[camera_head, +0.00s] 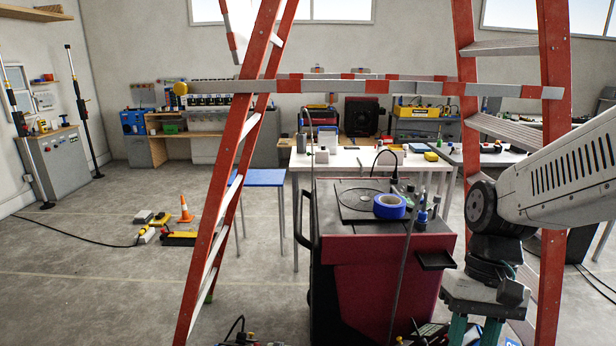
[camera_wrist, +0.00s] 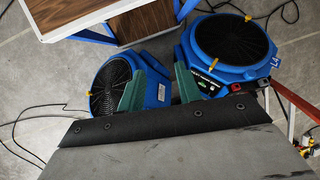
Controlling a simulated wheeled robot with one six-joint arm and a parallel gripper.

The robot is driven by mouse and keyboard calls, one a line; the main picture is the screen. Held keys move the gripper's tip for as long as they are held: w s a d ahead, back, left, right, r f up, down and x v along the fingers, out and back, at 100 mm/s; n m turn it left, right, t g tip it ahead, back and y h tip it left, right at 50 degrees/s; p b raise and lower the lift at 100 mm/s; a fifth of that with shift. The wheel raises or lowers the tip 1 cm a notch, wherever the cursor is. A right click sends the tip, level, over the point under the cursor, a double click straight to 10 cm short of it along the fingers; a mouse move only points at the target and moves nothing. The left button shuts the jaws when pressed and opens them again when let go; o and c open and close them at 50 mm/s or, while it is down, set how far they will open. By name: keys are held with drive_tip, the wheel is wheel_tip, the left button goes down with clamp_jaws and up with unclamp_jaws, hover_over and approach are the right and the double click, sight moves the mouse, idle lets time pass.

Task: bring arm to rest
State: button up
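My arm (camera_head: 560,178) reaches in from the right edge of the head view, with its wrist bent downward. My gripper (camera_head: 474,332) points down at the lower right, beside the red cart, and its tips are cut off by the bottom edge. In the wrist view my gripper (camera_wrist: 159,84) shows two green fingers set apart, with nothing seen held between them. Beyond the fingers are two blue fan units, a left one (camera_wrist: 108,85) and a right one (camera_wrist: 232,40), on the grey floor.
An orange stepladder (camera_head: 222,190) straddles the near area, with a red-and-white bar (camera_head: 350,85) across it. A red cart (camera_head: 380,275) with blue tape (camera_head: 390,206) on top stands between its legs. Cables lie on the floor. Open floor (camera_head: 100,285) is at left.

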drive_tip(key=s+d+r+n+t+h, duration=0.1)
drive_tip(key=s+d+r+t, duration=0.1)
drive_tip(key=s+r+t, duration=0.3)
drive_tip(key=shift+s+r+h, duration=0.4)
drive_tip(key=shift+s+r, duration=0.85)
drive_tip(key=shift+r, duration=0.65)
drive_tip(key=shift+d, duration=0.1)
